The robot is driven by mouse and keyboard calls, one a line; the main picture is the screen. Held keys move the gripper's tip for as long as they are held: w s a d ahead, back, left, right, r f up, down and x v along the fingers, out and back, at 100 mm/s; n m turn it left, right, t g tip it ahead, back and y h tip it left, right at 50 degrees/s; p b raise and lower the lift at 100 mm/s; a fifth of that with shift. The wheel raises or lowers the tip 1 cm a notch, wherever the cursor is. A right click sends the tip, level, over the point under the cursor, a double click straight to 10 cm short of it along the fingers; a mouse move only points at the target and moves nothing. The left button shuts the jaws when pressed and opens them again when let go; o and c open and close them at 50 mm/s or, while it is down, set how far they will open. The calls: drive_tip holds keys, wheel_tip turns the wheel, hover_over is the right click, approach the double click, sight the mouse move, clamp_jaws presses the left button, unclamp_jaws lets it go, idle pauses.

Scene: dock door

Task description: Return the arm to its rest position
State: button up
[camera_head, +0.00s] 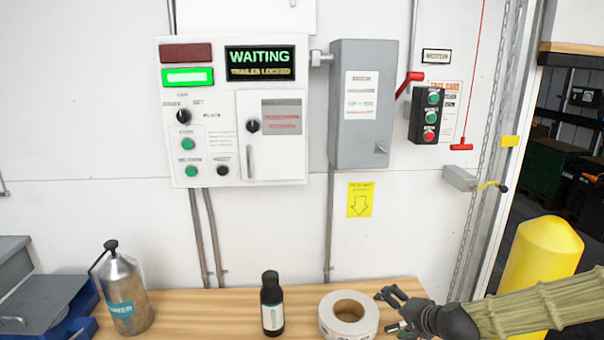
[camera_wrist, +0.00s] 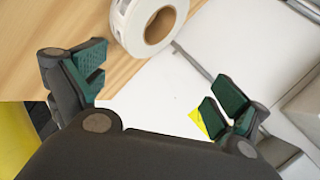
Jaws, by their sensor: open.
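My gripper (camera_head: 392,308) is at the lower right of the head view, at the end of my arm, which comes in from the right edge in a tan sleeve. The wrist view shows its two fingers (camera_wrist: 160,92) spread wide apart with green pads and nothing between them. A roll of white labels (camera_head: 349,315) stands on the wooden bench just left of the gripper in the head view. The roll also shows at the top of the wrist view (camera_wrist: 150,22), beyond the fingers. I cannot tell whether the gripper touches it.
On the wooden bench (camera_head: 200,312) stand a dark bottle (camera_head: 272,305) and a metal can (camera_head: 124,292). Behind are a control panel (camera_head: 215,110) reading WAITING, a grey box (camera_head: 361,104) and a button station (camera_head: 427,115). A yellow bollard (camera_head: 541,255) stands right, by the doorway.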

drive_tip(key=s+a+f+g, duration=0.1)
drive_tip(key=s+f, duration=0.2)
drive_tip(key=f, duration=0.1)
drive_tip(key=s+a+f+n+g, duration=0.1)
drive_tip(key=s+a+f, duration=0.1)
drive_tip(key=s+f, duration=0.1)
drive_tip(key=s+a+f+n+g, duration=0.1)
drive_tip(key=s+f, duration=0.2)
drive_tip(key=f, duration=0.1)
drive_tip(key=shift+a+f, duration=0.3)
drive_tip(key=shift+a, duration=0.05)
drive_tip(key=s+d+f+n+g+h, duration=0.1)
drive_tip(key=s+f, duration=0.4)
drive_tip(key=s, duration=0.6)
drive_tip(key=s+d+f+n+g+h, duration=0.1)
drive_tip(key=s+f+n+g, duration=0.2)
drive_tip(key=s+f, duration=0.3)
drive_tip(key=s+d+f+n+g+h, duration=0.1)
drive_tip(key=s+f, duration=0.5)
drive_tip(key=s, duration=0.9)
drive_tip(key=shift+s+n+g+h, duration=0.4)
drive_tip(key=shift+n+g+h, duration=0.2)
drive_tip(key=shift+n+g, duration=0.45)
